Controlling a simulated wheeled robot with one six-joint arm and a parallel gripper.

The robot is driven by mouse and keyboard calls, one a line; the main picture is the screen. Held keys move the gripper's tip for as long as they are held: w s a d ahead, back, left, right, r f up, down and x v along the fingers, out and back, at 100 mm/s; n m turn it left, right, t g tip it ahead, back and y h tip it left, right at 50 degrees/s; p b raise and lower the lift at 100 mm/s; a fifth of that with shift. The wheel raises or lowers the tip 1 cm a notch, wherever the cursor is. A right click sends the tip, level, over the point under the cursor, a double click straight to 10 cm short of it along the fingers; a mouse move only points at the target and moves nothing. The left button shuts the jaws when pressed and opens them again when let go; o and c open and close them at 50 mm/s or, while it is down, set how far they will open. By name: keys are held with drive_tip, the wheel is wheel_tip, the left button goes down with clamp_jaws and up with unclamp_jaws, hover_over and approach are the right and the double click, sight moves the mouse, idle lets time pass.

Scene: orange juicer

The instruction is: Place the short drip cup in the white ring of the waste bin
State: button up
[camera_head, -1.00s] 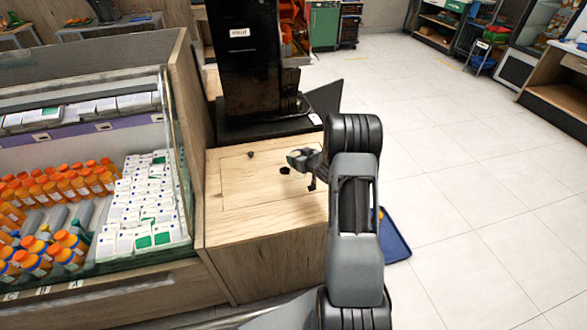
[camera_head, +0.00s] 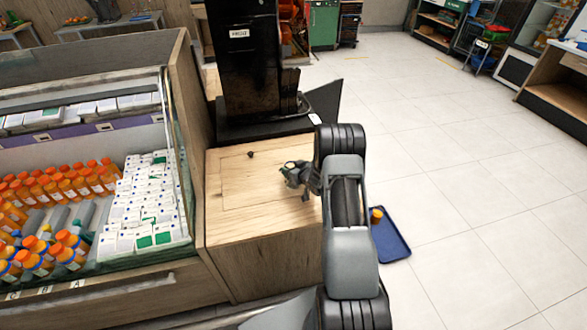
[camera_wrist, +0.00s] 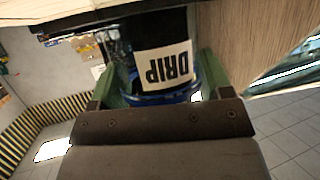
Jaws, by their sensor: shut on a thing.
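In the wrist view the drip cup (camera_wrist: 163,66), dark with a blue rim and a white label reading DRIP, sits between the two green fingers of my gripper (camera_wrist: 158,82). The fingers are shut on it. The label shows upside down. In the head view my gripper (camera_head: 294,173) is low over the right part of the wooden counter top. The cup is too small and covered there to make out clearly. I cannot make out the waste bin or its white ring in either view.
The black juicer (camera_head: 250,65) stands at the back of the wooden counter (camera_head: 250,185). A display case with orange bottles (camera_head: 60,185) and white cartons (camera_head: 145,205) is on the left. A blue tray (camera_head: 392,245) with an orange item lies on the floor at right. The floor beyond is clear.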

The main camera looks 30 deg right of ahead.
drive_tip(key=shift+f, duration=0.15)
drive_tip(key=o, duration=1.1)
drive_tip(key=shift+o, duration=0.2)
